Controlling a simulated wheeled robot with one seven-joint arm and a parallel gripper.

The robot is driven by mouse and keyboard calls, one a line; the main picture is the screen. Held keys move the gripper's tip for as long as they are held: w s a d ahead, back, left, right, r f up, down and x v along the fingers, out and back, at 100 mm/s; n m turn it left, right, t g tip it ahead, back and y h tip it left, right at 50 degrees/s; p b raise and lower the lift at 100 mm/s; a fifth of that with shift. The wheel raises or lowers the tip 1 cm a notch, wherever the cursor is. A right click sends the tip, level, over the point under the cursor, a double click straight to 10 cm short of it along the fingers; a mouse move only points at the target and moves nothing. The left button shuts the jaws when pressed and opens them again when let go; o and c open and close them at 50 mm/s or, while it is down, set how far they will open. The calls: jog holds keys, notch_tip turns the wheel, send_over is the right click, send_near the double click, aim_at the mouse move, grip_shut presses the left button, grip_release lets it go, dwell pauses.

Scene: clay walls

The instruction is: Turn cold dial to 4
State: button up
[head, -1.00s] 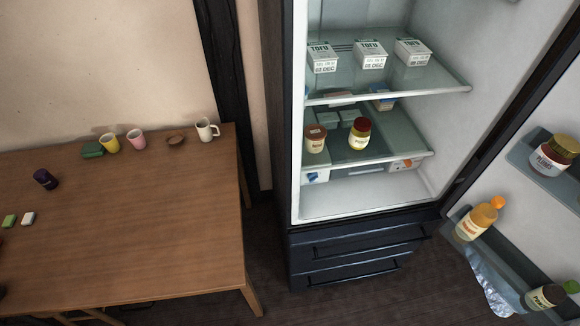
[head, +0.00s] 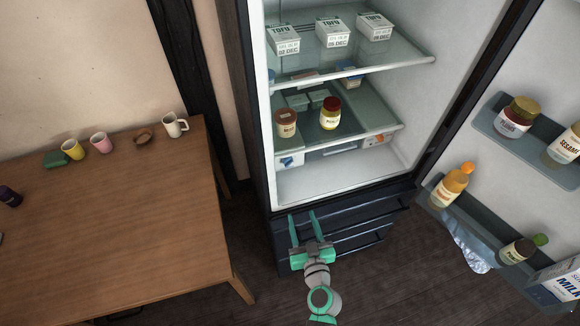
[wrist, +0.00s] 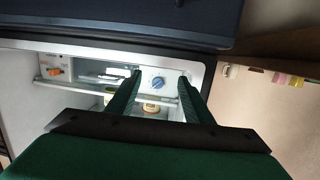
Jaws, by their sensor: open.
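A white box with a blue dial (head: 287,161) is under the left end of the lower glass shelf inside the open fridge. A second white box with an orange dial (head: 377,141) is under the right end. In the wrist view, which looks upside down, the blue dial (wrist: 157,83) shows between my fingers and the orange dial (wrist: 55,71) is far left. Labels and settings are too small to read. My gripper (head: 304,214) is open and empty in front of the fridge's lower edge, below the blue dial and apart from it.
Jars (head: 286,122) stand on the lower shelf above the dials, and tofu boxes (head: 332,32) on the upper shelf. The open door (head: 480,180) with bottles is at right. A wooden table (head: 120,220) with cups is at left. The fridge floor (head: 340,180) is clear.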

jog(key=n+t+y, duration=0.1)
jog(key=y, duration=0.1)
send_near(289, 164)
jog(key=x, duration=0.9)
jog(key=shift+f, duration=0.1)
jog(key=shift+d, duration=0.1)
jog(key=c, duration=1)
